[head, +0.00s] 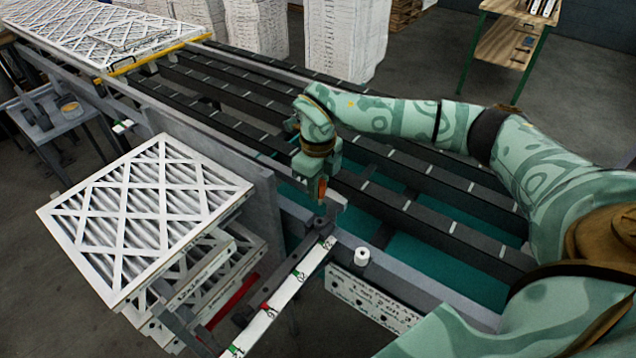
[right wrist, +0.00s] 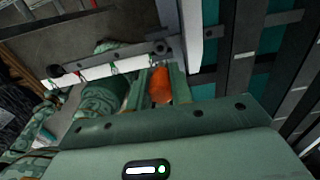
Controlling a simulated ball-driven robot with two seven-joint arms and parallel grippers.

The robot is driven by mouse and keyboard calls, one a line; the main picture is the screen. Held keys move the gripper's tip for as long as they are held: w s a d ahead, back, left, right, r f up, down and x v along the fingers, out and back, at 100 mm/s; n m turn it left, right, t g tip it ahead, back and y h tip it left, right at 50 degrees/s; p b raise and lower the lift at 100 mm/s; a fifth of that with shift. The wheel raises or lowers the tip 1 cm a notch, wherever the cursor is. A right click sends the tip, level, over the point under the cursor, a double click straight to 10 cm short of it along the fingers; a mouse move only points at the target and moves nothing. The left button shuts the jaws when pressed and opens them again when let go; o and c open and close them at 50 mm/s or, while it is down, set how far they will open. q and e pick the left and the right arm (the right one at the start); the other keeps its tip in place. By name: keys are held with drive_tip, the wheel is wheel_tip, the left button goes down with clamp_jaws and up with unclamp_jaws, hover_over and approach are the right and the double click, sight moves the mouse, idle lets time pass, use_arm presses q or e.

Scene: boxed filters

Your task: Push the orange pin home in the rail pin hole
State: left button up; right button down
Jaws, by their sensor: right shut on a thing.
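The orange pin (head: 321,188) is held in my right gripper (head: 317,195); its lower part is hard to make out in the head view. In the right wrist view the orange pin (right wrist: 160,86) sits between the two green fingers of the gripper (right wrist: 161,82). The white rail (head: 284,294) with green marks runs up to a dark end piece (head: 319,222) just below the gripper. In the right wrist view the rail (right wrist: 110,72) ends at a dark round fitting (right wrist: 160,48), apart from the pin. I cannot make out the hole itself. My left gripper is not in view.
A roller conveyor (head: 400,158) with dark bars lies behind the gripper. A stack of white-framed filters (head: 147,212) stands left of the rail. A white round knob (head: 362,256) and a lettered plate (head: 372,297) are right of the rail end.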

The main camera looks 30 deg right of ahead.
drive_tip(key=shift+f+b, duration=1.35)
drive_tip(key=shift+f, duration=1.55)
drive_tip(key=shift+p, duration=0.8)
drive_tip(key=shift+f+b, duration=0.85)
drive_tip(key=shift+f, duration=0.9)
drive_tip(key=c, duration=1.2)
unclamp_jaws()
drive_tip(key=shift+o, duration=0.2)
